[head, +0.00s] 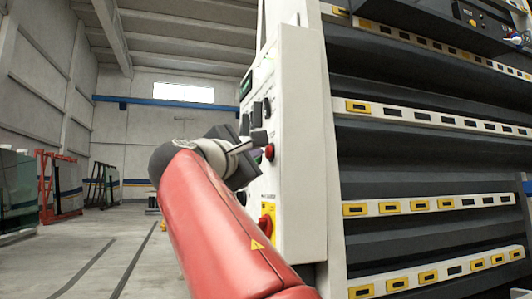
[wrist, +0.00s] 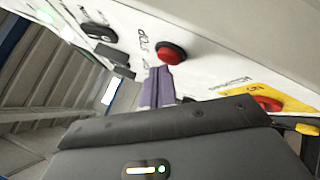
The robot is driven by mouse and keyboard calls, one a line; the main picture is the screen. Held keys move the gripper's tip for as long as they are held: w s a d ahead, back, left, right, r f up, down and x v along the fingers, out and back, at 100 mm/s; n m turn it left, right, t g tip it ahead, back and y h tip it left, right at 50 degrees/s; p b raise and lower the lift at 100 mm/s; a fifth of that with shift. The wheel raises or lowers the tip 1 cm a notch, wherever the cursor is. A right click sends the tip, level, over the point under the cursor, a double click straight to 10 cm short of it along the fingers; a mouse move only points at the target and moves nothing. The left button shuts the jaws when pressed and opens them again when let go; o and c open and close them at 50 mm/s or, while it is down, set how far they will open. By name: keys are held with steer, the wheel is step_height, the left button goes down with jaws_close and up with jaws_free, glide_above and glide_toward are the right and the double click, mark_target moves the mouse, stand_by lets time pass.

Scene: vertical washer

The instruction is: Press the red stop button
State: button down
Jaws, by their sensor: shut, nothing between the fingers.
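The red stop button (head: 269,152) is a round red knob on the white control panel (head: 294,150). In the wrist view the red button (wrist: 171,51) stands out from the panel beside small lettering. My gripper (head: 256,153) is shut and empty, held close to the panel just left of the button in the head view. In the wrist view its purple-grey fingertips (wrist: 161,72) lie just below the button. I cannot tell whether they touch it. The gripper body hides part of the panel.
A red switch on a yellow plate (head: 267,225) sits lower on the panel and shows in the wrist view (wrist: 268,103). Black knobs (wrist: 99,33) are on the button's other side. The dark washer rack (head: 430,160) stands right. Open floor (head: 110,250) lies left.

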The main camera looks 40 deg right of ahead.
steer(key=shift+s+d, duration=0.15)
steer(key=shift+d, duration=0.3)
stand_by(0.6)
steer(key=shift+a, duration=0.1)
steer(key=shift+w+a, duration=0.25)
steer(key=shift+a, duration=0.55)
steer(key=shift+a, duration=0.1)
steer(key=a, duration=0.2)
steer(key=w+a+p, duration=0.1)
steer(key=a, duration=0.1)
steer(key=shift+w+a, duration=0.2)
steer(key=shift+a, duration=0.15)
stand_by(0.4)
